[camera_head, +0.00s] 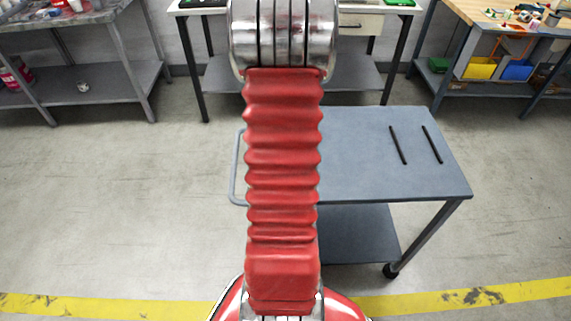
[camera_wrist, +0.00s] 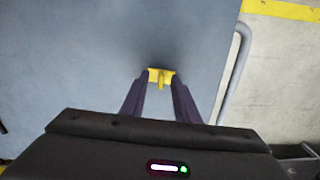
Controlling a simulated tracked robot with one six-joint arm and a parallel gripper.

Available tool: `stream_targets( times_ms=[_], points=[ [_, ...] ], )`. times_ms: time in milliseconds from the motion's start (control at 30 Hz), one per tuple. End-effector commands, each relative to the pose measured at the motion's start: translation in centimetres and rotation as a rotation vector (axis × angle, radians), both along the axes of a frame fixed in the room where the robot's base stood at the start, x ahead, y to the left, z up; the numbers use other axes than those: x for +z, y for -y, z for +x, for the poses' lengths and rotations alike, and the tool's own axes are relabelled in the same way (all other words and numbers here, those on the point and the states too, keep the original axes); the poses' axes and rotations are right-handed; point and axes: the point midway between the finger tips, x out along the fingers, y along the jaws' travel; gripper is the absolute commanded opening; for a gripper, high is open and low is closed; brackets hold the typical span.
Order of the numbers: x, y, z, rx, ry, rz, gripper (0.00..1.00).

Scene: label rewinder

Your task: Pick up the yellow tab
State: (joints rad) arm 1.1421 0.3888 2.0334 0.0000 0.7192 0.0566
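The yellow tab (camera_wrist: 161,76) shows in the wrist view on the blue-grey top of the cart (camera_wrist: 80,60). It has a wide plate and a narrower raised stem pointing toward me. My gripper (camera_wrist: 160,82) is open, with its two dark fingers apart and their tips close to the tab's left and right sides. Gaps show between the fingers and the stem. I cannot tell whether the fingertips touch the plate. In the head view my red arm covers part of the cart (camera_head: 360,165), and the tab and gripper are hidden.
The cart's handle (camera_wrist: 233,75) runs close by on the right in the wrist view. Two black strips (camera_head: 398,145) lie on the cart's far right. A grey bench (camera_head: 90,80), a white table (camera_head: 350,10) and a wooden bench (camera_head: 500,15) stand behind. The floor around the cart is clear.

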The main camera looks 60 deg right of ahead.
Motion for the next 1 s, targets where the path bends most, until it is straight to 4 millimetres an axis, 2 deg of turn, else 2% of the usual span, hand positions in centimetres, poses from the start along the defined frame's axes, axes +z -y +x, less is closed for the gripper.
stream_targets(
  times_ms=[67, 433, 1000],
  points=[
    [0.01, 0.01, 0.00, 0.000, 0.000, 0.000, 0.26],
    [0.01, 0.00, 0.00, 0.000, 0.000, 0.000, 0.00],
    [0.54, 0.01, 0.02, 0.000, 0.000, 0.000, 0.00]
  ],
)
